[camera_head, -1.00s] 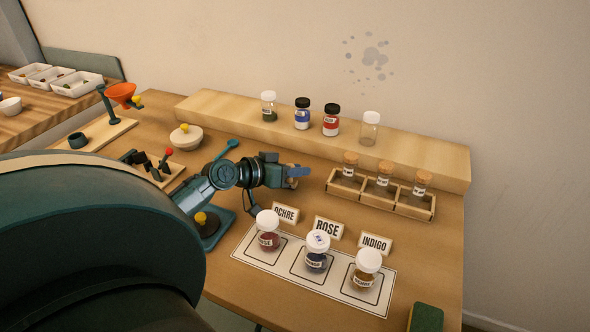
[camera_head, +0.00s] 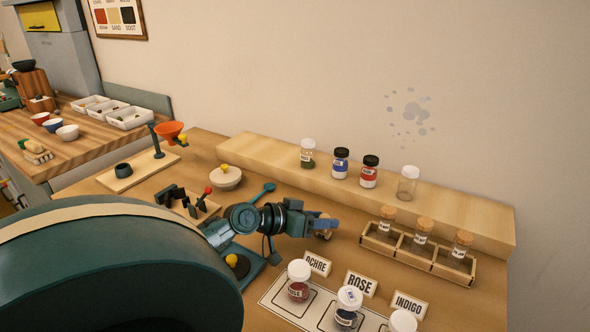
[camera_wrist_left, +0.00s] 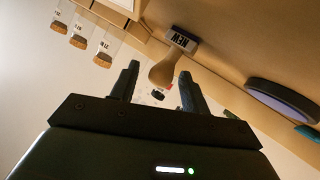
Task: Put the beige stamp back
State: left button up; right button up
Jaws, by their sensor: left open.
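The beige stamp (camera_wrist_left: 165,68) shows in the left wrist view, with a rounded beige handle and a dark block with a pale lettered label. Its handle end lies between and just beyond the fingertips of my left gripper (camera_wrist_left: 158,85), which is open. I cannot tell whether a finger touches it. In the head view my left gripper (camera_head: 323,222) is low over the middle of the table, behind the OCHRE sign. A small beige part of the stamp (camera_head: 326,234) shows at its fingertips; the rest is hidden. My right gripper is not in view.
A wooden rack with corked vials (camera_head: 421,245) stands right of the gripper. Lidded jars (camera_head: 299,281) stand on a white mat in front, with name signs (camera_head: 361,284). A raised shelf (camera_head: 465,222) with bottles runs behind. A blue spoon-like tool (camera_head: 262,191) lies behind the arm.

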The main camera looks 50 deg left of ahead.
pick_arm(q)
jog(key=v, duration=0.9)
jog(key=shift+b, duration=0.4)
